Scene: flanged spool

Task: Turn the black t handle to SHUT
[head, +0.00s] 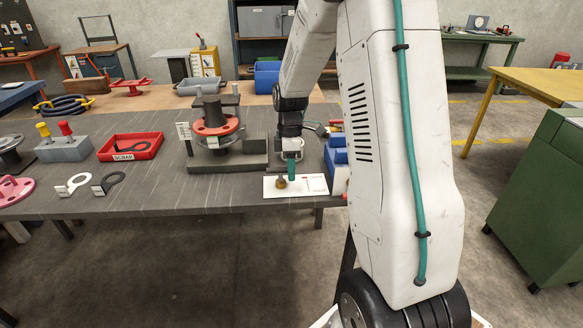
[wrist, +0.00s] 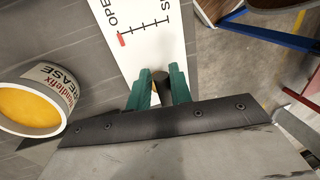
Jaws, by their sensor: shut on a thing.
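The black t handle (wrist: 160,77) shows in the wrist view as a dark rounded piece between my two green fingers. My gripper (wrist: 159,88) is shut on it, with one finger on each side. The rest of the handle is hidden by my fingers and the gripper body. A white plate (wrist: 150,32) carries a tick scale with OPEN at the left and a label starting with S at the right. A red mark (wrist: 121,40) is by OPEN. In the head view my gripper (head: 291,182) is low over the white plate (head: 314,187) at the table's front edge.
A grease tin (wrist: 38,103) stands close left of my gripper in the wrist view. Blue bins (head: 338,158) stand right of the plate. A red-flanged spool (head: 215,126) stands left, with a red scrap tray (head: 131,147) farther left. Bare floor lies before the table.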

